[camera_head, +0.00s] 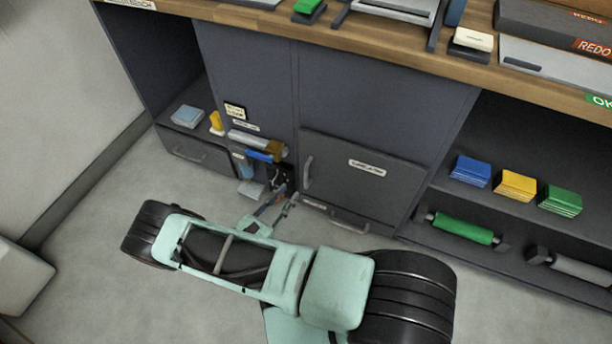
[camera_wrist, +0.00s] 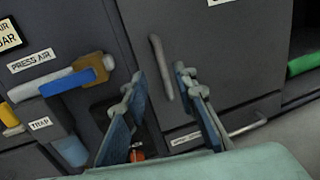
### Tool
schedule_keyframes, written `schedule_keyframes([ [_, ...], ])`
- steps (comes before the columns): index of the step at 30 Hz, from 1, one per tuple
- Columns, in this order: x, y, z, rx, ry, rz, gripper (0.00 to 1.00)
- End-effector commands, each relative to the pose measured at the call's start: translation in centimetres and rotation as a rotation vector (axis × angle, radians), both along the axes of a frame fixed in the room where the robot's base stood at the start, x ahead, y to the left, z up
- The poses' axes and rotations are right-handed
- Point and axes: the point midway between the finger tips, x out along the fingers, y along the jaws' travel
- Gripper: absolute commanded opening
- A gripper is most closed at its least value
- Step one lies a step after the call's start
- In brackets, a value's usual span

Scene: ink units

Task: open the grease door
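The door (camera_head: 385,190) is a dark grey panel in the lower middle of the cabinet and looks closed. Its white label is too blurred to read, so I cannot confirm that it says grease. A grey upright bar handle (camera_head: 307,172) sits at its left edge. The wrist view shows the same door (camera_wrist: 225,65) and handle (camera_wrist: 162,68). My gripper (camera_head: 284,197) is low in front of the cabinet, below and left of the handle. In the wrist view my gripper (camera_wrist: 160,80) has its fingers apart, with the handle appearing between and beyond them, not gripped.
Left of the door are a pipe with an orange end (camera_head: 270,149), a blue lever (camera_wrist: 70,84) and a TRAP unit (camera_wrist: 62,135). A lower front has a bar handle (camera_head: 350,227). Open shelves with coloured stacks (camera_head: 515,185) are at the right. A wooden worktop (camera_head: 400,47) overhangs.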

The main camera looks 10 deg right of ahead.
Motion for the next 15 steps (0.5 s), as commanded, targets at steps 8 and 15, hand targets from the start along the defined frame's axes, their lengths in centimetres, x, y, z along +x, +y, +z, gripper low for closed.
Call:
schedule_keyframes([
  [8,2.9,-3.4,-0.1,-0.001,-0.001,-0.005,0.26],
  [15,5.7,-6.4,-0.1,0.001,-0.001,-0.005,0.26],
])
